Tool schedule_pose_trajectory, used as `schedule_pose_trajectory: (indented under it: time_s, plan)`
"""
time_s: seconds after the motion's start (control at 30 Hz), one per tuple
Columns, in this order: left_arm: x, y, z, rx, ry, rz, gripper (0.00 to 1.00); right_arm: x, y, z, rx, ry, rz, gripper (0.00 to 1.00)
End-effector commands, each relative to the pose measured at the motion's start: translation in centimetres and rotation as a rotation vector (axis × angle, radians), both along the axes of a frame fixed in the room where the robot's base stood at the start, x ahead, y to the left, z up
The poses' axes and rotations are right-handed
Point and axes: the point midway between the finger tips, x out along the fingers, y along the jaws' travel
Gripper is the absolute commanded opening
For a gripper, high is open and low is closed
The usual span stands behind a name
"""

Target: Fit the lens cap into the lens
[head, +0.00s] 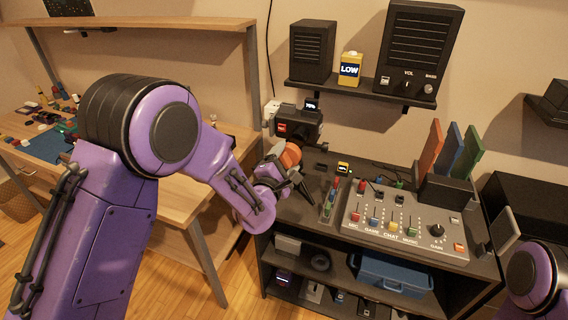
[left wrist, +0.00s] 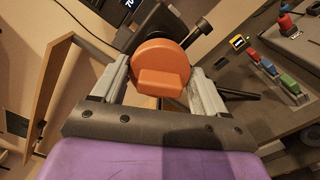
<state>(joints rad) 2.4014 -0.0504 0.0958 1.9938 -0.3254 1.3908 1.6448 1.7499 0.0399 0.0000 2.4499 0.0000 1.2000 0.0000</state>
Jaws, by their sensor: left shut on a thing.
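The orange lens cap (head: 290,155) is a round disc with a raised bar. My left gripper (head: 284,162) is shut on it, in front of the black camera (head: 298,124). In the left wrist view the cap (left wrist: 161,68) sits between the two grey fingers of the left gripper (left wrist: 158,85), bar side facing me. The dark camera body (left wrist: 138,22) is behind it. The cap hides the lens opening, so I cannot tell whether they touch. My right gripper is not in view; only a purple part of that arm shows at the lower right.
A mixing console (head: 405,222) with coloured knobs fills the dark desk to the right of the camera. Speakers (head: 418,52) and a yellow LOW box (head: 350,69) are on the shelf above. A wooden workbench (head: 185,190) is at left.

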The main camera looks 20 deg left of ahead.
Motion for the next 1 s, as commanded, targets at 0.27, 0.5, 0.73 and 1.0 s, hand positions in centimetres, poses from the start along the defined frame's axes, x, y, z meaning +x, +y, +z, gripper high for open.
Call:
schedule_pose_trajectory:
  time_s: [0.27, 0.5, 0.73, 1.0]
  plan:
    - [3.2, -0.1, -0.1, 0.000, 0.000, 0.000, 0.44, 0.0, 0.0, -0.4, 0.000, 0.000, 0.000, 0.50]
    - [4.4, -0.1, 0.0, 0.001, 0.001, 0.000, 0.44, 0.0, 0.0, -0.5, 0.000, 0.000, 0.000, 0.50]
    - [4.5, -0.1, 0.0, 0.001, 0.001, 0.000, 0.44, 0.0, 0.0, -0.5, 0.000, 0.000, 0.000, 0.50]
    - [4.5, -0.1, 0.0, 0.001, 0.001, 0.000, 0.44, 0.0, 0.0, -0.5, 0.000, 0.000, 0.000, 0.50]
